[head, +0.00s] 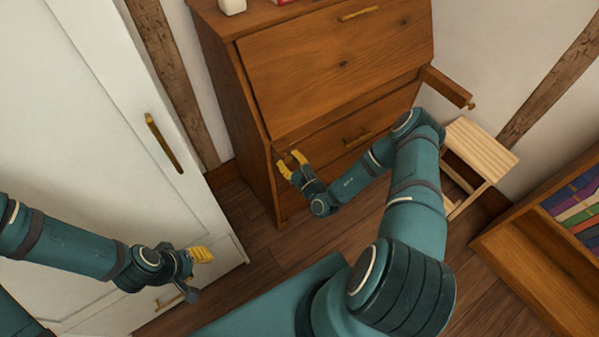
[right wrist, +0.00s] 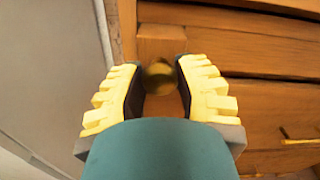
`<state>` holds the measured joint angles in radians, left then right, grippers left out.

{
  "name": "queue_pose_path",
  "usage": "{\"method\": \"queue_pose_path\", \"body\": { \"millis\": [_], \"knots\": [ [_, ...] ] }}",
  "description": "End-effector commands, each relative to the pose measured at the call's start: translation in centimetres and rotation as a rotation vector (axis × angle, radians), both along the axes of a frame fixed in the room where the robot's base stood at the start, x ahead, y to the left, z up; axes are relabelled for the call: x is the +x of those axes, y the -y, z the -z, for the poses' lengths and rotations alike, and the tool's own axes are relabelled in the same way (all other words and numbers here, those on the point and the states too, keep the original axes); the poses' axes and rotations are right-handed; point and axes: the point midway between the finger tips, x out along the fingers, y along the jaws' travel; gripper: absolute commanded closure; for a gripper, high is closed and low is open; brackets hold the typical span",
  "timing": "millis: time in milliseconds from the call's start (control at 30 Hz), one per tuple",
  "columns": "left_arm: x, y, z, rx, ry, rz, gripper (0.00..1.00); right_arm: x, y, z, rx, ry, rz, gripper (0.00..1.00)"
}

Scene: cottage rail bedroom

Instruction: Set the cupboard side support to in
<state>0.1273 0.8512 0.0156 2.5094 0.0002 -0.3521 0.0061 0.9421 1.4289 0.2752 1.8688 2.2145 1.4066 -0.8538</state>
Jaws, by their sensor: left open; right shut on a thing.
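The cupboard (head: 330,65) is a brown wooden bureau with a closed sloping front and drawers below. Its right-hand side support (head: 445,86) sticks out, with a small brass knob at its end. My right gripper (head: 292,162) is at the cupboard's left front corner, at the left-hand side support. In the right wrist view, its yellow fingers (right wrist: 159,85) are shut on a round brass knob (right wrist: 159,76). The fingers hide much of that support, so I cannot tell how far out it is. My left gripper (head: 203,256) is open and empty, in front of the white wardrobe.
The white wardrobe (head: 85,130) stands close on the left. A pale wooden stool (head: 482,145) stands right of the cupboard, below the extended support. A low bookcase (head: 530,270) with books is at the lower right. Bare floor (head: 265,240) shows before the cupboard.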

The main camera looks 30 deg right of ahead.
Motion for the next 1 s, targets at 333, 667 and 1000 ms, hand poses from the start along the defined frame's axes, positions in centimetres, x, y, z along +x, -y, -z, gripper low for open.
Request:
{"method": "queue_pose_path", "body": {
  "millis": [333, 667, 1000],
  "knots": [
    [-0.1, 0.0, 0.4, 0.000, -0.002, 0.002, 0.53, 4.3, -0.4, -0.2, 0.000, 0.006, 0.000, 1.00],
    [-0.1, 0.0, 0.4, 0.000, -0.002, 0.002, 0.53, 4.7, -0.4, -0.3, 0.000, 0.007, 0.000, 1.00],
    [-0.1, 0.0, 0.4, 0.000, -0.002, 0.002, 0.53, 4.6, -0.3, -0.2, -0.001, 0.005, 0.000, 0.34]
  ]
}}
